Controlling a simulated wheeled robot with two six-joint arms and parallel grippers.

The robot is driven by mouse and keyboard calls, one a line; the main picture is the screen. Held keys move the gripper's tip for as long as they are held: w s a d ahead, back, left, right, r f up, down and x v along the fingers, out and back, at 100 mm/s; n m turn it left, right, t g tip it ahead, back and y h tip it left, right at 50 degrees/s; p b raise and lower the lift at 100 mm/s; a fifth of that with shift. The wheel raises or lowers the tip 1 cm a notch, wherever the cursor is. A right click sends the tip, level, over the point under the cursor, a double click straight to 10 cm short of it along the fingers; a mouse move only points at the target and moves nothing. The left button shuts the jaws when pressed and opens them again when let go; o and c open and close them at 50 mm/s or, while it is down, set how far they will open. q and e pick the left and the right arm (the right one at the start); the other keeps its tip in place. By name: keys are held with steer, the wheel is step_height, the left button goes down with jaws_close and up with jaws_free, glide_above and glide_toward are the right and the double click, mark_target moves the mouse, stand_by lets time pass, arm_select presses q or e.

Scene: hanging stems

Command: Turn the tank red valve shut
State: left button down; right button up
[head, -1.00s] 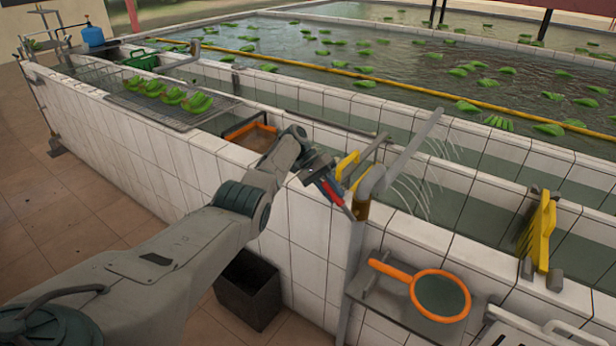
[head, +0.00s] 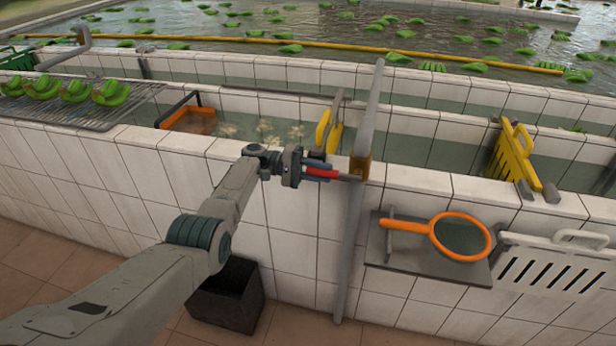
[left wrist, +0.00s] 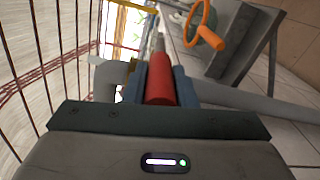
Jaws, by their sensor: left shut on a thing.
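The red valve handle (head: 320,173) sits beside the upright grey pipe (head: 351,240) at the tank's tiled wall. My left gripper (head: 318,172) is shut on the red handle. In the left wrist view the red handle (left wrist: 160,82) lies between the two blue-grey fingers, pointing away from the palm toward the pipe. A brass-coloured fitting (head: 360,168) joins the handle's far end to the pipe. The handle lies about level in the head view. My right gripper is not in view.
An orange-rimmed net (head: 488,240) lies on a grey shelf (head: 430,276) right of the pipe. Yellow plates (head: 330,130) stand at the trough. A black bin (head: 226,296) is on the floor below. Green bananas (head: 75,92) lie on a rack at left.

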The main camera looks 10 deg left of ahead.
arm_select(q)
steer(key=shift+a+f+h+b, duration=0.1)
steer(key=shift+f+h+b, duration=0.2)
steer(key=shift+b, duration=0.1)
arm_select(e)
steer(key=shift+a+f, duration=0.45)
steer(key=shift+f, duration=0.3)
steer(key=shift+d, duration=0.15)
arm_select(q)
steer(key=c, duration=1.3)
jaws_free()
steer(key=shift+o, duration=0.6)
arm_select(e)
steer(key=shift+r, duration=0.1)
arm_select(q)
steer(key=shift+a+f, duration=0.1)
steer(key=shift+a, duration=0.2)
steer(key=a+b, duration=0.5)
steer(key=a, duration=0.5)
steer(key=shift+w+a, duration=0.2)
steer(key=shift+w, duration=0.2)
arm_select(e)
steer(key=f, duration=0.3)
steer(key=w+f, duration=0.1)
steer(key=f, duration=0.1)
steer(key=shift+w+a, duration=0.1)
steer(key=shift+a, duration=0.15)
